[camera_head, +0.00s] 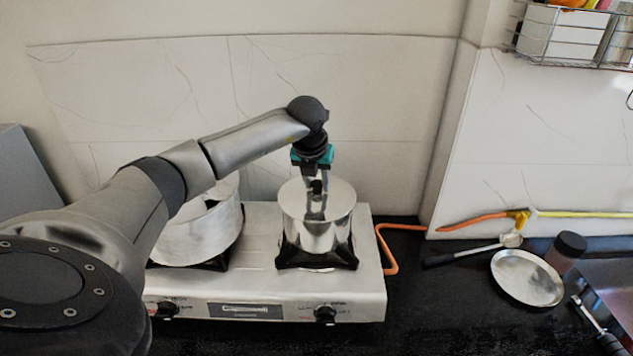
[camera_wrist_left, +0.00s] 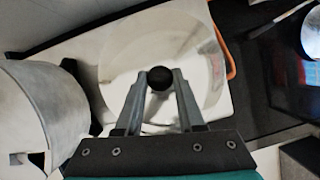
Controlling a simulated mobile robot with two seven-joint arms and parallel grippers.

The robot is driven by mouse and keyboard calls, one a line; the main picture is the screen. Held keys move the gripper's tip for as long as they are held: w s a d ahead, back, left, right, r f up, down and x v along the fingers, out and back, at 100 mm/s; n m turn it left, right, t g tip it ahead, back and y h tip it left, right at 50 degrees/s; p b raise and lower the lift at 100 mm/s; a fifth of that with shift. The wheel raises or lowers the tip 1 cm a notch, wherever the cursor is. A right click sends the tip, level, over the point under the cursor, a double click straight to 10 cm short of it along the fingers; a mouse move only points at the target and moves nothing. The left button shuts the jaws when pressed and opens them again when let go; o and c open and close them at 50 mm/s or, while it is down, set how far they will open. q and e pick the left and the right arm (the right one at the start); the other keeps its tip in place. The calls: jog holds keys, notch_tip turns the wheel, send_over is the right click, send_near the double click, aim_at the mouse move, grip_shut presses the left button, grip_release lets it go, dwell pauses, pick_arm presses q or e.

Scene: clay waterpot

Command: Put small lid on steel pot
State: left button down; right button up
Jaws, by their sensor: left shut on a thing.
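The steel pot (camera_head: 318,232) stands upright on the right burner of the stove. The small lid (camera_head: 341,193) is a shiny round disc with a black knob, lying level across the pot's top; I cannot tell whether it touches the rim all round. The lid also shows in the left wrist view (camera_wrist_left: 125,60), with its black knob (camera_wrist_left: 159,78) between the fingertips. My left gripper (camera_head: 317,187) reaches down from above and is shut on the lid's knob. My right gripper is not in view.
A larger pot (camera_head: 203,237) stands on the left burner, partly behind my left arm. The two-burner stove (camera_head: 268,284) has an orange hose at its right. A round metal plate (camera_head: 527,277), a ladle and a dark-capped jar are on the black counter at right.

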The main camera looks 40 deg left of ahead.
pick_arm(q)
jog(key=shift+c, duration=2.2)
grip_release()
jog(key=shift+s+f, duration=0.1)
jog(key=shift+f, duration=0.2)
jog(key=b+v, duration=0.1)
jog(key=v, duration=1.4)
jog(key=shift+r, duration=0.25)
